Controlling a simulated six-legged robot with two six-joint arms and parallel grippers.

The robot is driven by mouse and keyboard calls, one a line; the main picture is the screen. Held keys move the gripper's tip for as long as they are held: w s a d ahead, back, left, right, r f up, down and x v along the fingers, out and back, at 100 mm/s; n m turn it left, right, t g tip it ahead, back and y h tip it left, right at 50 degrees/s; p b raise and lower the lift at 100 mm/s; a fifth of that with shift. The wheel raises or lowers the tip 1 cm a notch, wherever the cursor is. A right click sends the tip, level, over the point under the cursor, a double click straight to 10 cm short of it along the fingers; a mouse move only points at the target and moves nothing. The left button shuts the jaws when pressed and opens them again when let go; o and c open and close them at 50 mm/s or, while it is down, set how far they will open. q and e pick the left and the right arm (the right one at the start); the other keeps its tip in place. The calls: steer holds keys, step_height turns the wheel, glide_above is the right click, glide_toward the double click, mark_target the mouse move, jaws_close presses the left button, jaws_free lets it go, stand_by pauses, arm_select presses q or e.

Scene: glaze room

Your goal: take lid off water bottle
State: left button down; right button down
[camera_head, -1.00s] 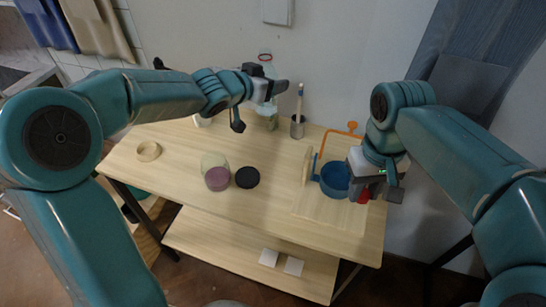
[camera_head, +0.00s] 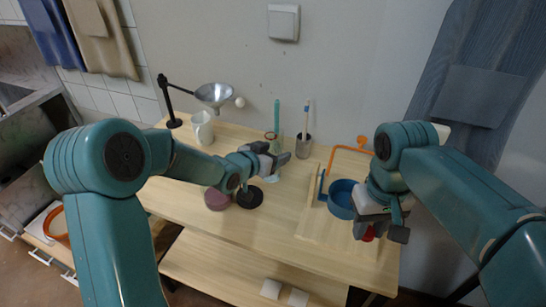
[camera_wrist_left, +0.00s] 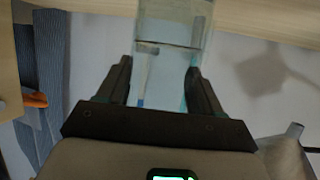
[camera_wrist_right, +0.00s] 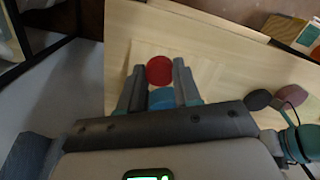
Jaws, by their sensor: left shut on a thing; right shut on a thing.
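The clear water bottle (camera_wrist_left: 172,30) is between the fingers of my left gripper (camera_head: 285,160), which is shut on it. Liquid shows inside it in the left wrist view. My right gripper (camera_wrist_right: 158,75) is shut on a round red piece that looks like the lid (camera_wrist_right: 159,70), held at the fingertips over the right side of the table. Whether the bottle's base touches the table I cannot tell.
A blue bowl (camera_head: 342,199) stands close left of my right gripper. A brush pot (camera_head: 303,147) is behind the bottle, to the right. A black disc (camera_head: 250,197) and a mauve jar (camera_head: 216,200) sit to the left. The table front has free room.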

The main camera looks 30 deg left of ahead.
arm_select(q)
steer(key=shift+a+f, duration=0.1)
steer(key=shift+f, duration=0.45)
steer(key=shift+f, duration=0.15)
steer(key=shift+c, duration=0.8)
jaws_free()
